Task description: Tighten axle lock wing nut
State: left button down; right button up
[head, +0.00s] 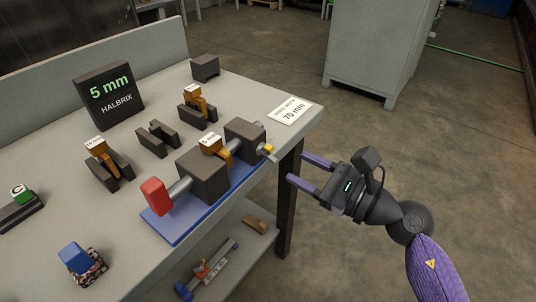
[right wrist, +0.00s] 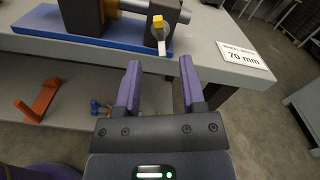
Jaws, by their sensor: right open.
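The axle (head: 180,188) runs through dark blocks on a blue base (head: 160,228), with a red end (head: 154,196) at its left. A small yellow piece, apparently the wing nut (head: 268,149), sits at the right end near the table edge. In the right wrist view, the yellow piece (right wrist: 158,21) tops a grey part beside the rod end (right wrist: 184,15). My right gripper (head: 298,169) is open and empty, off the table's right edge, its purple fingers pointing at the nut. It also shows in the right wrist view (right wrist: 160,66), apart from the nut. My left gripper is out of view.
A 70 mm card (head: 292,108) lies near the table's right corner. A 5 mm HALBRIX sign (head: 108,94) and several dark blocks, some with orange parts, stand behind the assembly. A lower shelf (head: 225,262) holds tools. A grey cabinet (head: 375,50) stands beyond; floor on the right is clear.

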aim_at(275, 154)
jog(key=b+x, duration=0.1)
jog(key=x, duration=0.5)
jog(key=shift+w+a, duration=0.15)
jog(key=shift+c, duration=0.2)
grip_shut()
